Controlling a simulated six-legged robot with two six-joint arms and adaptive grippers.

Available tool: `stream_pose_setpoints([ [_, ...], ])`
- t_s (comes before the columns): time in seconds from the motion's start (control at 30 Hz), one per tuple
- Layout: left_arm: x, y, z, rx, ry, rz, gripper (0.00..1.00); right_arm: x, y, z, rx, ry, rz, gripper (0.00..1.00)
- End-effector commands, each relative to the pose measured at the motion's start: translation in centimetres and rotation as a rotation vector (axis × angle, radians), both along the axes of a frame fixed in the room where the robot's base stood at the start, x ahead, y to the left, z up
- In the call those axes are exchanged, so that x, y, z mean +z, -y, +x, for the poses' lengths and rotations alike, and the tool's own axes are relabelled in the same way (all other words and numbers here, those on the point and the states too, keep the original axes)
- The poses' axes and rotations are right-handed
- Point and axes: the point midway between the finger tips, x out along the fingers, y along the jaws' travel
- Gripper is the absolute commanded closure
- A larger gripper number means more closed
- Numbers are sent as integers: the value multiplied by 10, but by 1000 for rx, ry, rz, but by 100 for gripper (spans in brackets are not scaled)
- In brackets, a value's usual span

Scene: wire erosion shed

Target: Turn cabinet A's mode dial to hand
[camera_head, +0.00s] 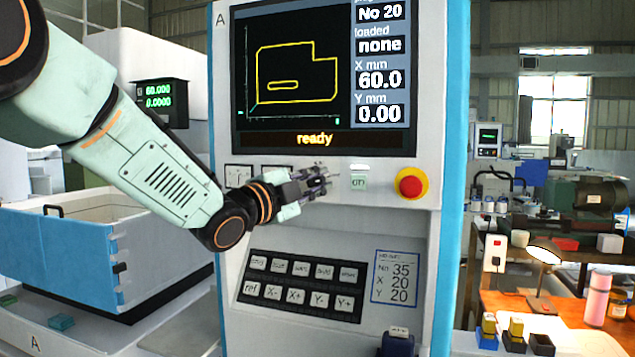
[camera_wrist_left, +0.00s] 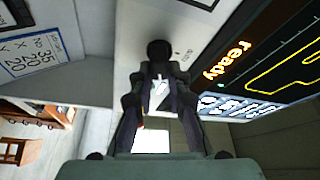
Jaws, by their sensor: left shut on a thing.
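Cabinet A (camera_head: 222,100) is a white console with blue edges and the letter A at its top left. My left gripper (camera_head: 322,180) reaches its front panel from the left, below the screen. The mode dial is hidden behind the gripper in the head view. In the left wrist view, a round black dial (camera_wrist_left: 158,48) shows at the fingertips of my left gripper (camera_wrist_left: 158,70), which is shut on it. Small marks sit beside the dial but are too small to read. The dial's pointer direction cannot be told. My right gripper is not in view.
A green-lettered button (camera_head: 358,183) and a red emergency stop (camera_head: 411,183) sit right of the gripper. The screen (camera_head: 290,80) reads "ready". A keypad (camera_head: 303,286) and a number card (camera_head: 395,278) lie below. A wooden bench (camera_head: 570,310) stands at the right.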

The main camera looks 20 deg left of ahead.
Motion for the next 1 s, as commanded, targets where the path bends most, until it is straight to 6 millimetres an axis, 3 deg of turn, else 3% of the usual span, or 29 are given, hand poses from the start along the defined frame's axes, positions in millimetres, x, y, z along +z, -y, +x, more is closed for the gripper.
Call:
stream_pose_setpoints([
  [0.13,-1,-1,1,4,-2,-2,100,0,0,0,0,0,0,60],
  [0.17,-1,-1,1,4,-2,-2,83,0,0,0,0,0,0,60],
  [0.43,0,-1,0,2,-1,-2,61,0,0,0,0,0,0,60],
  [0.77,0,-2,-3,1,1,-3,61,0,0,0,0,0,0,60],
  [1.0,-4,-16,-32,2,0,-8,61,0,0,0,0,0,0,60],
])
